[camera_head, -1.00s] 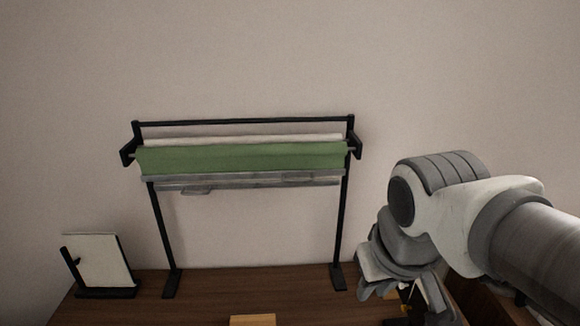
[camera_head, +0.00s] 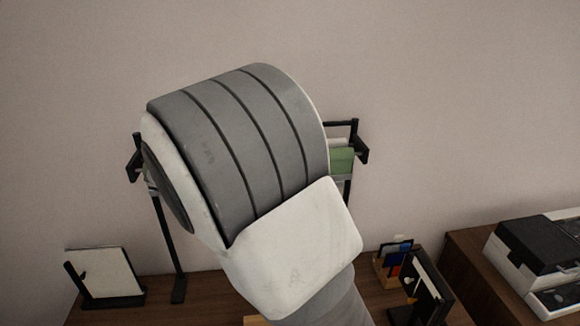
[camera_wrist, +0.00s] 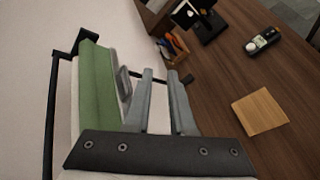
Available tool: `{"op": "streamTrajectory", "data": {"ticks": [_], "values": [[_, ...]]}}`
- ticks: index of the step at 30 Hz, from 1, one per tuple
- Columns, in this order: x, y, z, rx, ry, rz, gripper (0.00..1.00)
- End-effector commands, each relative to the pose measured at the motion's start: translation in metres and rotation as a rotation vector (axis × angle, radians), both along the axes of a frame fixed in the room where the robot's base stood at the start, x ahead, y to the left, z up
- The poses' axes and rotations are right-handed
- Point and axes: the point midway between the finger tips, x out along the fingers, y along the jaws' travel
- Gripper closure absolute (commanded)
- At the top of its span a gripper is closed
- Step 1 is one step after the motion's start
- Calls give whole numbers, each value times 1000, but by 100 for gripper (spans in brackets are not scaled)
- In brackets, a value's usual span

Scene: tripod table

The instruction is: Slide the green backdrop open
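The green backdrop (camera_head: 341,160) hangs rolled up on a black frame (camera_head: 165,235). The head view hides my gripper behind the arm.
A picture stand (camera_head: 100,275) is at the left of the table. An organizer (camera_head: 395,262) and a black stand (camera_head: 428,290) are at the right. A printer (camera_head: 540,255) sits farther right. A wooden block (camera_wrist: 258,108) lies on the tabletop.

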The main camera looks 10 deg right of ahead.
Motion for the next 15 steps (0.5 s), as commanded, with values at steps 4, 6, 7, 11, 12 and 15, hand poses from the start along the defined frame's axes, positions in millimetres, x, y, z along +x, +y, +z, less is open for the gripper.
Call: {"op": "streamTrajectory", "data": {"ticks": [4,6,7,11,12,15], "values": [[18,36,4,-165,-20,80,78],[24,50,5,-224,-34,109,78],[25,56,6,-247,-39,120,78],[30,72,7,-311,-59,154,78],[31,74,7,-321,-64,158,78],[33,75,7,-338,-69,164,78]]}}
